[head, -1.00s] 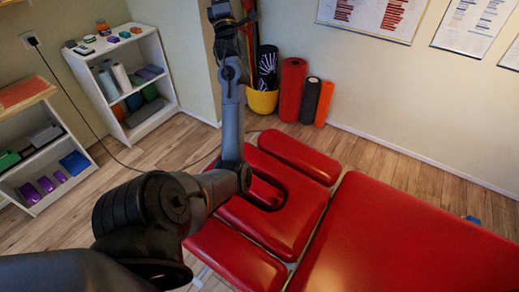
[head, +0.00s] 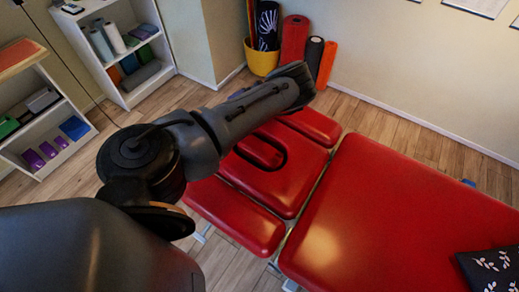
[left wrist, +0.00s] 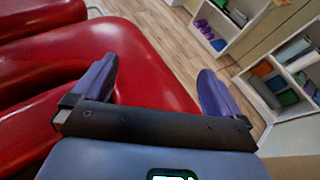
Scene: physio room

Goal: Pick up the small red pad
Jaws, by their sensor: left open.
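Red padded sections of a treatment table show in the head view: a small outer pad (head: 235,217) at the near left, another small pad (head: 314,124) at the far end, and a section with an oval opening (head: 290,185) between them. I cannot tell which one is the small red pad. My left arm reaches over them in the head view, its gripper mostly hidden. In the left wrist view my left gripper (left wrist: 157,86) is open and empty, its bluish fingers wide apart, with a rounded red pad (left wrist: 150,62) beyond and between them. My right gripper is not in view.
The large red table section (head: 400,220) fills the right, with a dark patterned cushion (head: 490,268) on it. White shelves (head: 122,97) stand at the left. A yellow bin (head: 262,60) and a red roll (head: 294,40) stand by the wall. Wooden floor (head: 365,115) lies clear beyond the table.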

